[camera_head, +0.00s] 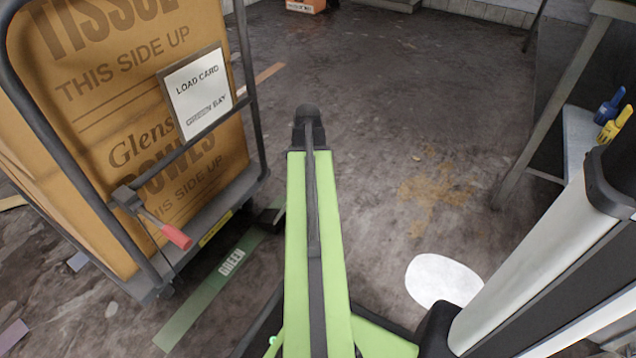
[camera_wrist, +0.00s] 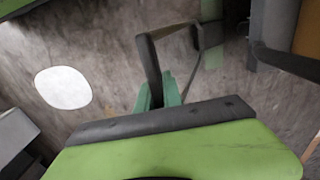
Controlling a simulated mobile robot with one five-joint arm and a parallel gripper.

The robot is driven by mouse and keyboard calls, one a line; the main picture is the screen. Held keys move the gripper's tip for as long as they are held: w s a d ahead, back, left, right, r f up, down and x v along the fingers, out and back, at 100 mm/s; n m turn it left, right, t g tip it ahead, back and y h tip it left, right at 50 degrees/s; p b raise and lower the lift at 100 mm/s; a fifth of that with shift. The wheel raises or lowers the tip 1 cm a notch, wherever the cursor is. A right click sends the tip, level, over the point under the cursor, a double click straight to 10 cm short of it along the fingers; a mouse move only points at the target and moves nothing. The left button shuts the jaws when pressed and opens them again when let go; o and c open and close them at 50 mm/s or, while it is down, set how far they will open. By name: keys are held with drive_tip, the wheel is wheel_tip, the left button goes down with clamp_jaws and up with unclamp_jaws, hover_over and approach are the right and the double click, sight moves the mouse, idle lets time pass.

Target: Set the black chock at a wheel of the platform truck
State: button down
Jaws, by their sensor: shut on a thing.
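The platform truck (camera_head: 215,205) stands at the left under a tall cardboard box. A dark wheel (camera_head: 222,220) shows partly under its near edge. My gripper (camera_wrist: 160,92) has green fingers shut on the black chock (camera_wrist: 149,62), seen in the wrist view as a dark angular shape reaching past the fingertips. The chock's dark end also shows in the head view (camera_head: 268,216), left of my arm and close to the truck's right corner. In the wrist view a gap of floor lies between the chock and the truck (camera_wrist: 268,45). My arm hides the fingers in the head view.
A green floor strip (camera_head: 212,290) runs beside the truck. A red-handled lever (camera_head: 172,234) sticks out from the truck's frame. A white round patch (camera_head: 442,280) lies on the floor at right. The floor ahead is mostly clear.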

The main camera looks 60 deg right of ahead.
drive_tip(key=shift+w+f, duration=0.15)
drive_tip(key=shift+w, duration=1.2)
drive_tip(key=shift+w+f, duration=0.15)
drive_tip(key=shift+w, duration=1.2)
drive_tip(key=shift+f+b, duration=0.2)
drive_tip(key=shift+b, duration=0.3)
drive_tip(key=c, duration=1.4)
unclamp_jaws()
wheel_tip(320, 180, up, 17)
drive_tip(key=p, duration=1.7)
drive_tip(key=shift+r, duration=0.2)
drive_tip(key=shift+s, duration=0.1)
